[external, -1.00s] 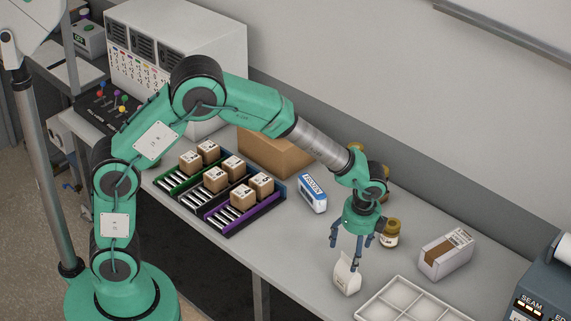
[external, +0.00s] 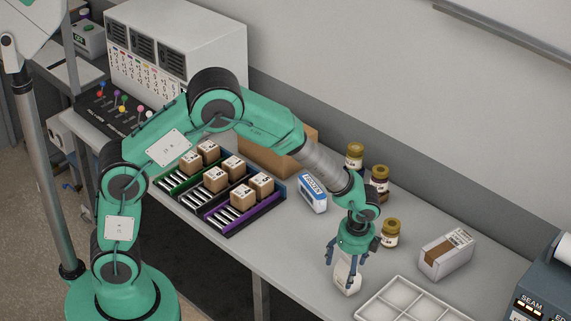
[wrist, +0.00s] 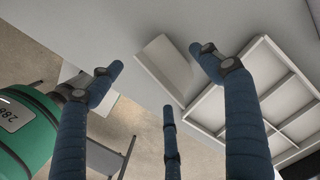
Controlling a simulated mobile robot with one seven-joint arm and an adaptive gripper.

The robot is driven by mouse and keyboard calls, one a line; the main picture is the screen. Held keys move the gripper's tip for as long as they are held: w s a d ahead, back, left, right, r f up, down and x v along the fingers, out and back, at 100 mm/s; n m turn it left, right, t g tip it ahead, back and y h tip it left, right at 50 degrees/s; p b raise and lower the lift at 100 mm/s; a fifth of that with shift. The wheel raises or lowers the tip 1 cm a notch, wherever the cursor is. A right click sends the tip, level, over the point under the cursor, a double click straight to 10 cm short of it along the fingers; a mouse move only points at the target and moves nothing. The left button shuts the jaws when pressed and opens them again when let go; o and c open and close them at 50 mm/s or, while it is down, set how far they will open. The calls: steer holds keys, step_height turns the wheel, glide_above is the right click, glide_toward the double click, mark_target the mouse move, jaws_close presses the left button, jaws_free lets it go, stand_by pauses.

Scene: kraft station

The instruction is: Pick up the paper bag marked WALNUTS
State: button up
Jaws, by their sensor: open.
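A small white bag (external: 347,284) stands on the worktop near its front edge, left of the white tray. I cannot read any marking on it from here. My gripper (external: 344,268) is directly above it, pointing down, with its blue fingers spread around the bag's upper part. In the wrist view the bag's pale top (wrist: 168,68) lies ahead, between the open fingers (wrist: 157,62). I cannot tell whether any finger touches it.
A white compartment tray (external: 412,300) is close on the right. A white package with a brown band (external: 447,254) and several brown-lidded jars (external: 390,233) stand behind. A blue-and-white package (external: 313,193) and racks with small boxes (external: 240,197) are to the left.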

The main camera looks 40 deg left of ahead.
mark_target(345, 277)
steer(key=shift+w+a+f+b, duration=0.1)
steer(key=shift+a+f+b, duration=0.1)
steer(key=shift+f, duration=1.1)
steer(key=shift+a+f+b, duration=0.15)
steer(key=shift+f+b, duration=0.05)
steer(key=shift+f, duration=1.05)
steer(key=c, duration=1.5)
